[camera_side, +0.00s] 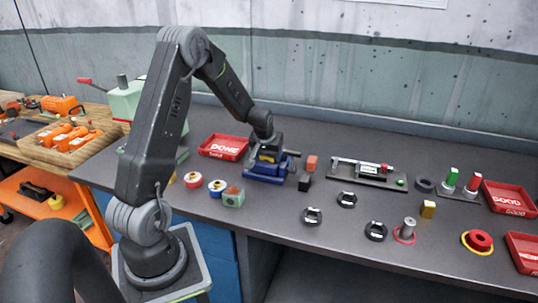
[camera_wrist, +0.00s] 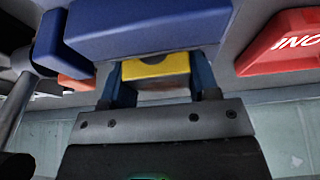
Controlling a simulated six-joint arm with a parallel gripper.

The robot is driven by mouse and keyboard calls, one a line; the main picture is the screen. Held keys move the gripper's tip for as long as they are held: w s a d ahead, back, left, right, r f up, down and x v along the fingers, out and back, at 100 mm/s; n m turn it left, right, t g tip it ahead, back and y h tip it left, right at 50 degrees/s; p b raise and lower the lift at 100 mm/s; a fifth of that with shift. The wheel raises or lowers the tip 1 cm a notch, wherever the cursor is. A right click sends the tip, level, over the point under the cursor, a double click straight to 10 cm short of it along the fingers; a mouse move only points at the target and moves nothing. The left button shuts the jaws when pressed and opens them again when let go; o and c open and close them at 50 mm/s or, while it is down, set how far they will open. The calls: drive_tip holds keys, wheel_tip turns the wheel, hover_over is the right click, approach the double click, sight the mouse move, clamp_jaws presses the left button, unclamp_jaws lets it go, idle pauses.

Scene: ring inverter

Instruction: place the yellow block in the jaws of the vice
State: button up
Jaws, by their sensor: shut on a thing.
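The yellow block (camera_wrist: 155,67) sits between the two fingers of my gripper (camera_wrist: 157,72) in the wrist view, and the gripper is shut on it. The blue vice (camera_wrist: 140,28) is right beside the block in that view. In the side view my gripper (camera_side: 269,152) is low over the blue vice (camera_side: 266,176), with a bit of yellow showing between the fingers. The block appears at the vice's jaws, but its underside is hidden, and I cannot tell whether it touches both jaws.
A red "DONE" tray (camera_side: 223,147) stands left of the vice and shows in the wrist view (camera_wrist: 283,45). An orange block (camera_side: 311,163) and a black block (camera_side: 304,183) are close on the right. Another yellowish block (camera_side: 428,209) stands farther right.

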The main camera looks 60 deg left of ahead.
drive_tip(key=o, duration=0.9)
drive_tip(key=shift+f, duration=0.1)
drive_tip(key=shift+r, duration=0.3)
drive_tip(key=v, duration=1.1)
drive_tip(key=s+d+r+m+t+h, duration=0.1)
drive_tip(key=s+d+r+m, duration=0.1)
drive_tip(key=d+r, duration=0.35)
drive_tip(key=s+d+r+m, duration=0.2)
drive_tip(key=d, duration=0.7)
drive_tip(key=s+d+m, duration=0.1)
drive_tip(key=s+d, duration=0.3)
drive_tip(key=s+d+r+m+t+h, duration=0.1)
drive_tip(key=s+d+m, duration=0.1)
drive_tip(key=s+d, duration=0.2)
drive_tip(key=s+d+r+m+h, duration=0.1)
drive_tip(key=s+d+m, duration=0.1)
drive_tip(key=s+d, duration=0.2)
drive_tip(key=shift+s+d, duration=0.1)
drive_tip(key=shift+d, duration=0.95)
